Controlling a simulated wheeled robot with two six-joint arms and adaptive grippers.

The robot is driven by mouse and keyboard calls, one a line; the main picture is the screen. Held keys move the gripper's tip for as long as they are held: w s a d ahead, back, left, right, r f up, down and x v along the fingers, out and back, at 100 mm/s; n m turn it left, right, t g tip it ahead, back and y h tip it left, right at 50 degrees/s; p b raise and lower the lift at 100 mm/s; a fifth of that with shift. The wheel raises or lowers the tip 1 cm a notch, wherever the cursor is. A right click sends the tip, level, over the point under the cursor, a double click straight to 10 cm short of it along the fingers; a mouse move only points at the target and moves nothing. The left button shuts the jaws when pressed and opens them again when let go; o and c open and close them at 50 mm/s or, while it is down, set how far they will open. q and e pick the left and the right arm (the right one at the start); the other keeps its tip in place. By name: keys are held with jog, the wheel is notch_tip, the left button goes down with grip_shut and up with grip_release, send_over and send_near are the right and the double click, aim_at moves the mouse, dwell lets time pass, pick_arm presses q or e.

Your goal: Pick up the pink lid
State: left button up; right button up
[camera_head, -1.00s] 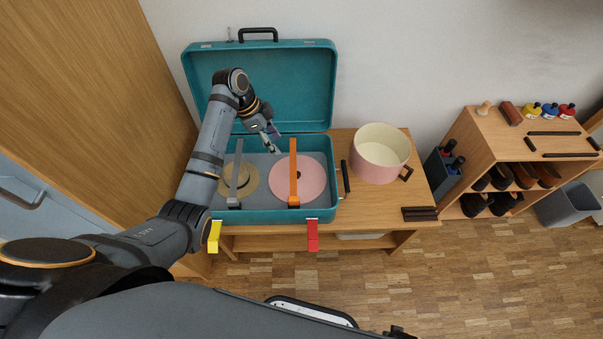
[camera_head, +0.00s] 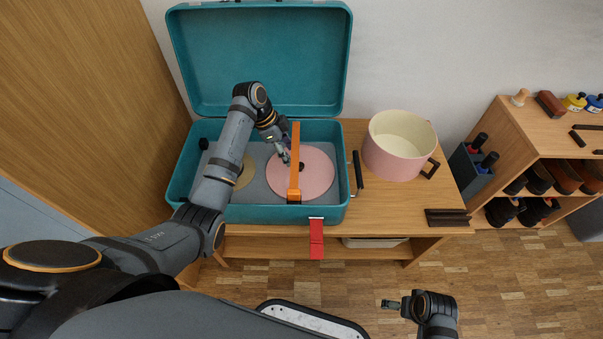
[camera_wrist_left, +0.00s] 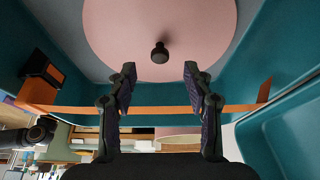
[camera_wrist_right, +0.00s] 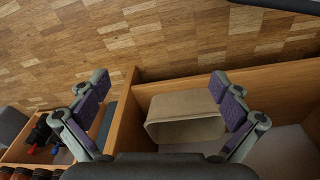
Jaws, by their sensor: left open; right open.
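The pink lid (camera_head: 318,176) is a round disc lying in the open teal suitcase (camera_head: 333,212), with an orange strap (camera_head: 295,165) running across it. My left gripper (camera_head: 285,155) is over the lid's left part, beside the strap. In the left wrist view the open, empty fingers (camera_wrist_left: 160,72) point at the lid (camera_wrist_left: 115,35), and its dark knob (camera_wrist_left: 160,54) shows just beyond and between the tips. The orange strap also shows there (camera_wrist_left: 75,108). My right gripper (camera_head: 392,304) is open and empty above the floor, away from the suitcase.
A tan disc (camera_head: 245,172) lies left of the lid, partly hidden by my left arm. The pink pot (camera_head: 392,164) stands right of the suitcase on the wooden table (camera_head: 400,205). The suitcase's raised cover (camera_head: 260,60) stands behind. A beige bin (camera_wrist_right: 185,118) sits on the lower shelf.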

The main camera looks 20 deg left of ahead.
aim_at(299, 165)
pick_arm(q)
jog(key=b+x, duration=0.1)
jog(key=x, duration=0.2)
jog(key=b+x, duration=0.1)
jog(key=x, duration=0.2)
jog(key=shift+w+d+r, duration=0.1)
jog(key=shift+d+r, duration=0.05)
jog(key=shift+d, duration=0.1)
grip_shut()
pick_arm(e)
notch_tip(299, 165, up, 7)
jog(key=a, duration=0.1)
jog(key=shift+s+a+r, duration=0.15)
jog(key=shift+s+a, duration=0.1)
jog(key=shift+s, duration=0.05)
